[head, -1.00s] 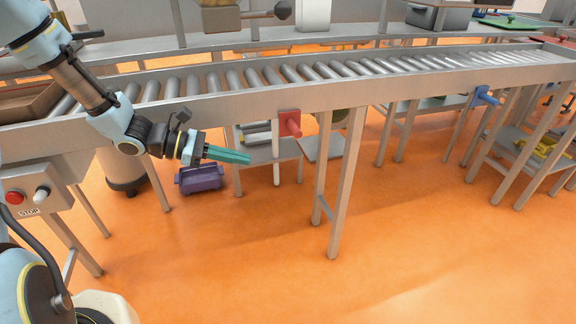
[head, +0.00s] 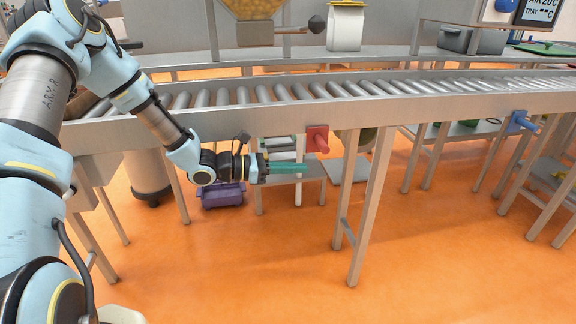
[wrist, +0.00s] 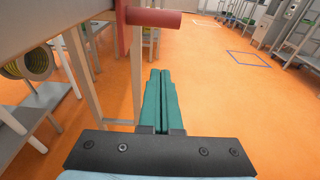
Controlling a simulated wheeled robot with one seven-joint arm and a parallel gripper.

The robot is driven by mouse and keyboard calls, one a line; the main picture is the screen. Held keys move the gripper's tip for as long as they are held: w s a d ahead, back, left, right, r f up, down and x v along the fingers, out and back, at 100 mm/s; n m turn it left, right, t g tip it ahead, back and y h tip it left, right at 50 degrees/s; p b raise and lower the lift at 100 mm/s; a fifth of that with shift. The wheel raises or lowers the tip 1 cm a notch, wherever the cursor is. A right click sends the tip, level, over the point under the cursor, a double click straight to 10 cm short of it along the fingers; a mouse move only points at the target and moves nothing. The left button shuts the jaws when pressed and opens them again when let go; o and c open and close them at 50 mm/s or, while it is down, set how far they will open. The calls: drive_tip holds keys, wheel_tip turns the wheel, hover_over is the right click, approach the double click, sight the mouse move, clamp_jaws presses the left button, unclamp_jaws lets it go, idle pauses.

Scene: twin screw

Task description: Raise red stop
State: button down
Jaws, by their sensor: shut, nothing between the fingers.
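The red stop (head: 317,139) is a red plate with a short round peg, mounted on the front side of the roller conveyor's rail. In the wrist view the red stop (wrist: 150,18) shows at the top, its peg pointing right, above and ahead of my fingers. My gripper (head: 306,170) has green fingers that are shut and empty. It reaches to the right, a little below and left of the red stop, apart from it in the head view. In the wrist view my gripper (wrist: 160,76) points forward with its fingers together.
The roller conveyor (head: 240,118) runs across the scene on metal legs. A conveyor leg (head: 372,200) stands right of the red stop. A blue stop (head: 522,122) is farther right. A purple bin (head: 222,196) sits low beneath. The orange floor in front is open.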

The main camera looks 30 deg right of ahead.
sight(316, 139)
drive_tip(key=shift+s+d+r+p, duration=0.2)
drive_tip(key=shift+s+d+r, duration=0.1)
drive_tip(key=shift+d+r, duration=0.35)
drive_tip(key=shift+s+d+r+p, duration=0.15)
drive_tip(key=shift+s+d+r, duration=0.2)
drive_tip(key=shift+d, duration=0.45)
drive_tip(key=shift+s+d+r+p, duration=0.25)
drive_tip(key=shift+d+r, duration=0.35)
drive_tip(key=shift+d, duration=0.15)
wheel_tip(316, 139, up, 5)
drive_tip(key=p, duration=0.3)
drive_tip(key=shift+f, duration=0.2)
